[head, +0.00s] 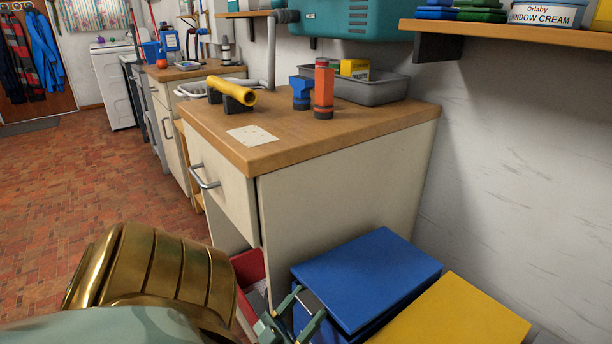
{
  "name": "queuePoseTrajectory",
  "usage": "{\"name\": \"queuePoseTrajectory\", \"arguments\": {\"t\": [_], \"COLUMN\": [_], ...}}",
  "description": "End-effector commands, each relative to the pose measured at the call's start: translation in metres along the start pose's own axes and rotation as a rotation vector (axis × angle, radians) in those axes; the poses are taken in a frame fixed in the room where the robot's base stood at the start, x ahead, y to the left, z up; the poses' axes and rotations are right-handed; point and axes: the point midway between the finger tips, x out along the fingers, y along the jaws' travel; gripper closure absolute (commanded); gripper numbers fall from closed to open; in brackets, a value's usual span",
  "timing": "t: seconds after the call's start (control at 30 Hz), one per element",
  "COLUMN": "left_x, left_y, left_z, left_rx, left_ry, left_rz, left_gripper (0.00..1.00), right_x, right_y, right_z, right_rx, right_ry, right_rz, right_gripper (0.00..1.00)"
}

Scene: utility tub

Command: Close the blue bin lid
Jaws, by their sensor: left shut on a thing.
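The blue bin lid (367,275) shows as a flat blue panel at the lower right, beside the cream cabinet. It looks close to level, with the darker blue bin (302,322) partly visible beneath its left edge. I cannot tell whether the lid sits fully down on the rim. My left gripper (297,308), with green-grey fingers, is at the lid's left edge and is shut on it; the exact contact is small and partly hidden. My right gripper is not in view.
A yellow bin lid (455,315) lies right of the blue one. The cream cabinet (345,205) stands behind, with a red bin (249,268) partly visible left of the blue one. A wall shelf (520,32) overhangs at upper right. Brick floor (80,185) is open at left.

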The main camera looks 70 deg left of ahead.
Motion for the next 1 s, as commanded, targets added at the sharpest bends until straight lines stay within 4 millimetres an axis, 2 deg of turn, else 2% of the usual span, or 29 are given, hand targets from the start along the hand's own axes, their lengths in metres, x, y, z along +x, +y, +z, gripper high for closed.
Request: {"name": "queuePoseTrajectory", "arguments": {"t": [0.27,0.3,0.33,0.37,0.67,0.77,0.87,1.0], "left_x": [0.0,0.0,0.0,0.0,-0.001,-0.008,-0.026,-0.064], "left_y": [0.0,0.0,0.0,0.0,0.0,0.0,0.0,0.0], "left_z": [0.001,0.001,0.001,0.001,0.001,0.001,0.001,0.002], "left_rx": [0.002,0.002,0.002,0.002,0.002,0.003,0.001,0.002], "left_ry": [-0.004,-0.004,-0.004,-0.003,-0.001,-0.002,-0.004,-0.008], "left_rz": [0.002,0.002,0.002,0.002,0.001,0.0,-0.001,-0.001], "left_gripper": [0.87,0.35,0.26,0.24,0.24,0.24,0.24,0.24], "right_x": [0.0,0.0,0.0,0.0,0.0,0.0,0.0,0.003], "right_y": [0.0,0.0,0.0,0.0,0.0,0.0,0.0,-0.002], "right_z": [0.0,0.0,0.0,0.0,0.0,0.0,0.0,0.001], "right_rx": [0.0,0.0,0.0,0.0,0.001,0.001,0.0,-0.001], "right_ry": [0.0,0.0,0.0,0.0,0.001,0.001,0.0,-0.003], "right_rz": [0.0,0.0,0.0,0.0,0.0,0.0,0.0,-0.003], "right_gripper": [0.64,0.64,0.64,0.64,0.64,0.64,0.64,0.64]}}
